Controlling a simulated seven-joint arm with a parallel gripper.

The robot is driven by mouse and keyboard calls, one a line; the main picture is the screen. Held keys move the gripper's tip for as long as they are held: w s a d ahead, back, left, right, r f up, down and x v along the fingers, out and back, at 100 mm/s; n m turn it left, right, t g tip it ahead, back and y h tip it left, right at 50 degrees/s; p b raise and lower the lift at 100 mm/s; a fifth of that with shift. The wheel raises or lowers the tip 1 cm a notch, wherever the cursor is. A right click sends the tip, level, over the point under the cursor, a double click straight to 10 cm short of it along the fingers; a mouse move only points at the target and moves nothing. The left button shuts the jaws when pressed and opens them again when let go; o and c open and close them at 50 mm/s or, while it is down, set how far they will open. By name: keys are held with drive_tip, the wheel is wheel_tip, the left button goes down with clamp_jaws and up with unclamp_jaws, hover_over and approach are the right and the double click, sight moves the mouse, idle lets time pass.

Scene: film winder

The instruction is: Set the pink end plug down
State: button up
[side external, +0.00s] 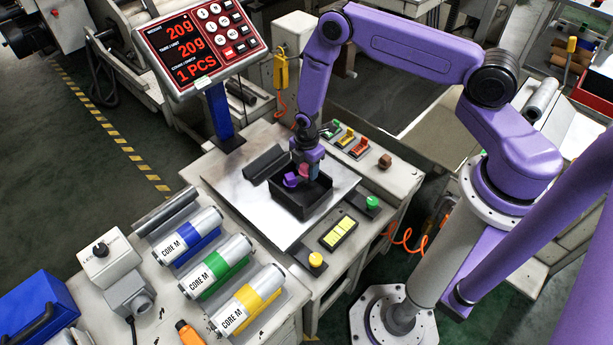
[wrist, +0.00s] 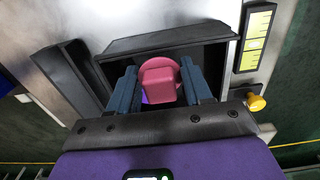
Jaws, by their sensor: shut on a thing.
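The pink end plug (wrist: 160,82) sits between the two blue-grey fingers of my gripper (wrist: 161,88) in the wrist view. My gripper (side external: 306,172) is shut on it and points down into the black bin (side external: 301,204), which also shows in the wrist view (wrist: 213,50). A purple plug (side external: 291,180) is in the bin, and a bit of purple shows beside the pink plug in the wrist view. The fingers hide part of the pink plug in the side view. I cannot tell whether it touches the bin floor.
The bin stands on a silver plate (side external: 250,203) beside a black angled block (side external: 265,163). The display (side external: 200,43) reads 20g, 20g and 1 PCS. A yellow button (side external: 316,259), a green button (side external: 372,202) and a yellow-faced panel (side external: 338,232) lie near the bin.

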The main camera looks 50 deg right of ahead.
sight(307, 176)
drive_tip(key=shift+f, duration=2)
drive_tip(key=shift+f, duration=0.15)
drive_tip(key=o, duration=1.1)
